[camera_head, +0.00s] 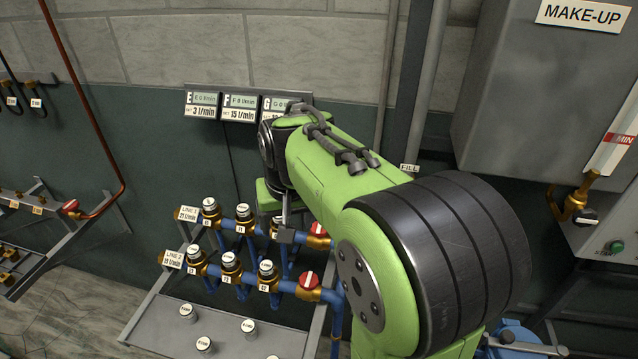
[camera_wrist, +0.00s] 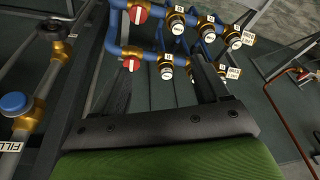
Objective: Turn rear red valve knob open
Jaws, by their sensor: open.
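Two blue pipe lines run side by side with brass valves. The rear red valve knob (camera_head: 318,229) sits at the right end of the line labelled LINE 1, close beside my arm. In the wrist view the lower red knob (camera_wrist: 131,64) appears to be this one, near the left finger's tip. The front red valve knob (camera_head: 309,280) is on LINE 2 and shows higher in the wrist view (camera_wrist: 137,14). My gripper (camera_head: 286,234) is open, with its fingers (camera_wrist: 160,64) pointing down at the rear line near its third white-capped valve. Contact cannot be told.
Several white-capped valves (camera_head: 242,212) line both pipes, close to my fingers. Flow displays (camera_head: 240,106) hang on the wall behind. A grey MAKE-UP cabinet (camera_head: 530,90) stands at right. A blue-capped FILL valve (camera_wrist: 15,104) is at left in the wrist view.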

